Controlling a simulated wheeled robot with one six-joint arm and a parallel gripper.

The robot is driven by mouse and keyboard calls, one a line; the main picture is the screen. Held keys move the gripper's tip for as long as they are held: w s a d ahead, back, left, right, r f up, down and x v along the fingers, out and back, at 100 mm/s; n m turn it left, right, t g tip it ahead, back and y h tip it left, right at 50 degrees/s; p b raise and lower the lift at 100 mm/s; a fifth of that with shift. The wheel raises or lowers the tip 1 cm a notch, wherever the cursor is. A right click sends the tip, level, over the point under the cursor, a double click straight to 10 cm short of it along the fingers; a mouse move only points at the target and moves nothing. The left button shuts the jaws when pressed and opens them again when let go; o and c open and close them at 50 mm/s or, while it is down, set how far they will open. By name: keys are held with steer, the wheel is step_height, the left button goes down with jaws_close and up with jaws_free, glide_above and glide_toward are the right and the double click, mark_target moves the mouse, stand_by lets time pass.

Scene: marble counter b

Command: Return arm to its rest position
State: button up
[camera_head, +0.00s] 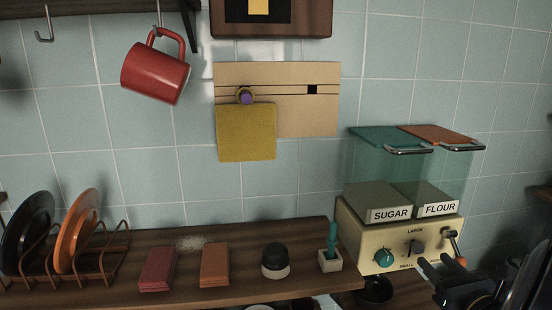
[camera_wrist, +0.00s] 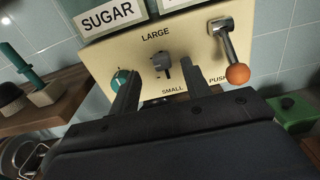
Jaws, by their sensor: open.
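My gripper (camera_head: 440,272) is at the lower right in the head view, in front of the dispenser, with its jaws apart and nothing seen between them. In the wrist view its two dark fingers (camera_wrist: 158,100) point at the front panel of the cream dispenser (camera_wrist: 190,55). The dispenser (camera_head: 400,237) also shows in the head view, with SUGAR and FLOUR labels, a teal knob (camera_head: 384,258), a black switch (camera_head: 413,246) and a lever (camera_wrist: 228,50) with an orange ball end. I cannot tell whether the fingers touch the panel.
A wooden shelf (camera_head: 210,290) holds a rack (camera_head: 105,262) with two plates, a red block (camera_head: 157,268), an orange block (camera_head: 214,265), a dark-topped jar (camera_head: 276,260) and a brush holder (camera_head: 330,262). A red mug (camera_head: 156,72) hangs above. A dark bowl (camera_head: 373,290) sits below the dispenser.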

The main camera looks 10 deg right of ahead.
mark_target(421, 248)
steer(key=w+p, duration=0.1)
steer(key=w, duration=0.5)
steer(key=shift+w+a, duration=0.15)
steer(key=f+b, duration=0.1)
steer(key=f, duration=0.1)
steer(key=f+b, duration=0.1)
steer(key=f, duration=0.1)
steer(key=shift+s+f, duration=0.2)
steer(key=shift+f, duration=0.1)
steer(key=s+b, duration=0.3)
steer(key=s, duration=0.8)
steer(key=w+a+f+n+g+y+b, duration=0.1)
steer(key=w+a+f+n, duration=0.1)
steer(key=w+a+f, duration=0.1)
steer(key=w+a+f+n+g+y+b, duration=0.1)
steer(key=w+a+f+n+g+b, duration=0.1)
steer(key=w+a+f+n, duration=0.1)
steer(key=w+a+f+n+g+y+b, duration=0.1)
steer(key=w+a+f+n+b, duration=0.1)
steer(key=w+a+f, duration=0.2)
steer(key=shift+w+a+f+n+g, duration=0.1)
steer(key=shift+w+f+n+g, duration=0.1)
steer(key=shift+w+f, duration=0.5)
steer(key=shift+w+a+f+n+g, duration=0.1)
steer(key=shift+w+f+n+g, duration=0.1)
steer(key=shift+w+f, duration=0.5)
steer(key=shift+w+r, duration=0.1)
steer(key=shift+r, duration=0.1)
